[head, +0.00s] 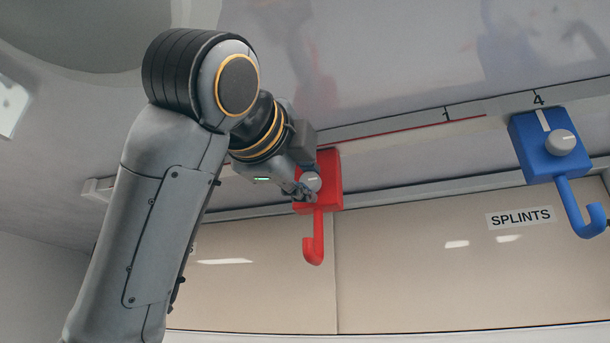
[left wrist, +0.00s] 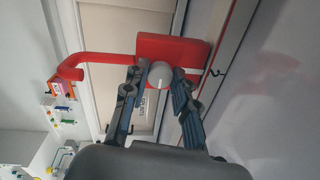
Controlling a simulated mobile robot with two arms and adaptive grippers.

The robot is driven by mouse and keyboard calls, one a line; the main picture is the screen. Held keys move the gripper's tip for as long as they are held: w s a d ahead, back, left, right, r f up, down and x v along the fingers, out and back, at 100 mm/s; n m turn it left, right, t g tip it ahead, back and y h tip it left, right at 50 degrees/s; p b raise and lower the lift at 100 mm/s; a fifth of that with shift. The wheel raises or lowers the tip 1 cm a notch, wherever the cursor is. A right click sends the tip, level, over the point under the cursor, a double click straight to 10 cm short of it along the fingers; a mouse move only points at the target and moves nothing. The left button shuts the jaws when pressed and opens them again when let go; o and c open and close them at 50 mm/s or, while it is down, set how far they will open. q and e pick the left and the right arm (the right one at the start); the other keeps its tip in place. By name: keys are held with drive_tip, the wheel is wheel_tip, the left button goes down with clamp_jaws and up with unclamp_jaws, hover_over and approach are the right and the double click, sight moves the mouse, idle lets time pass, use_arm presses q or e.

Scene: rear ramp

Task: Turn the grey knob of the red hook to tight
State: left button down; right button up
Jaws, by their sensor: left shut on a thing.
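The red hook (head: 332,168) is a red block on the rail under the slanted panel, with a curved red hook hanging below it. Its round grey knob (head: 312,181) is on the front face, with a pale line on it. My left gripper (head: 304,189) is at the knob, its fingers partly covering it. In the left wrist view, the red hook (left wrist: 190,50) lies sideways and the grey knob (left wrist: 160,74) sits between the two fingertips of my left gripper (left wrist: 160,80), which is shut on it. My right gripper does not show.
A blue hook (head: 545,160) with its own grey knob (head: 560,142) is on the rail at right. The rail (head: 400,134) bears marks 1 and 4 and a red line. Tan cabinet doors (head: 420,270) labelled SPLINTS are below. Several small coloured items (left wrist: 62,88) are at left in the left wrist view.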

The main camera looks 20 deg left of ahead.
use_arm(q)
drive_tip(key=shift+f+m, duration=0.1)
drive_tip(key=shift+m, duration=0.5)
drive_tip(key=c, duration=1.1)
unclamp_jaws()
drive_tip(key=shift+o, duration=0.2)
drive_tip(key=s+f, duration=0.1)
drive_tip(key=s, duration=1.1)
drive_tip(key=shift+a, duration=0.3)
drive_tip(key=shift+d, duration=0.1)
